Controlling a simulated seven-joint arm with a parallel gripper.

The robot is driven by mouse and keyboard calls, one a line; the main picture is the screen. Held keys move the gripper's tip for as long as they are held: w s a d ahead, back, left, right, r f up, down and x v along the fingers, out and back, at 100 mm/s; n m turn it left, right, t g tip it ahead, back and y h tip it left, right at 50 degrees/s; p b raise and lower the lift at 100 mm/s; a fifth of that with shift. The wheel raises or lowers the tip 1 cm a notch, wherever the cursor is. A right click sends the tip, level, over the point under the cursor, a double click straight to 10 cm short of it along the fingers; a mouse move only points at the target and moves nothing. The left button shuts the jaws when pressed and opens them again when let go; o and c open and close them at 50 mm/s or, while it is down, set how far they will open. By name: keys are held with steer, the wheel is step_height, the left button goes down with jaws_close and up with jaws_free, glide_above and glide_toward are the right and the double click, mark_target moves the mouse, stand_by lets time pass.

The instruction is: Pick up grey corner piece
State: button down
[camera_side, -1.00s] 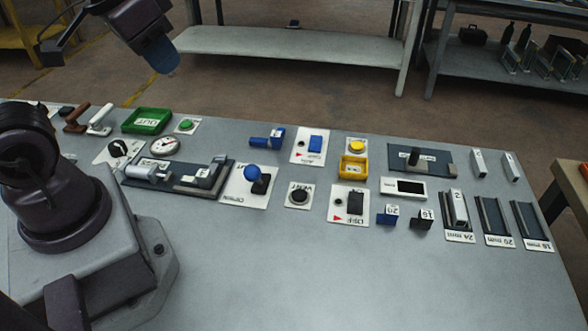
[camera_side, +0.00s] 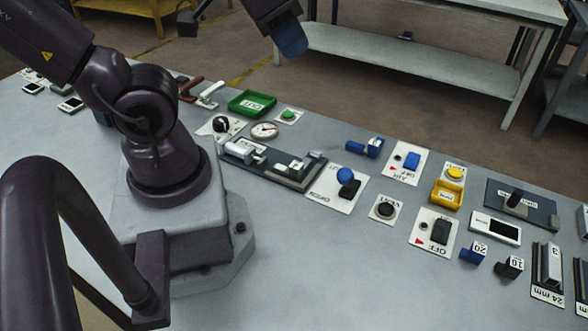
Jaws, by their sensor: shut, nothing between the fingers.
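My gripper (camera_side: 291,43) shows as a blue tip at the top of the side view. It is shut and empty, high above the far side of the table, away from the small parts. A small dark grey block marked 16 (camera_side: 509,266) stands at the right of the table. A blue block marked 20 (camera_side: 473,253) stands to its left. I cannot tell for sure which part is the grey corner piece. A fixture with a grey clamp (camera_side: 275,163) lies left of the middle.
A green tray (camera_side: 252,103), a yellow bin (camera_side: 446,195), a blue-knobbed lever (camera_side: 346,176) and switch panels (camera_side: 434,232) crowd the middle and back. Slotted rails (camera_side: 547,272) stand at right. The front middle of the table (camera_side: 370,285) is clear.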

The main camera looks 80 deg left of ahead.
steer(key=c, duration=0.8)
jaws_free()
steer(key=n+g, duration=0.5)
steer(key=n, duration=0.4)
glide_toward(296, 165)
step_height(296, 165, down, 4)
steer(key=shift+g, duration=0.3)
steer(key=shift+w+f, duration=0.15)
steer(key=shift+f, duration=1.4)
steer(key=shift+w+f, duration=0.15)
steer(key=shift+f, duration=1.4)
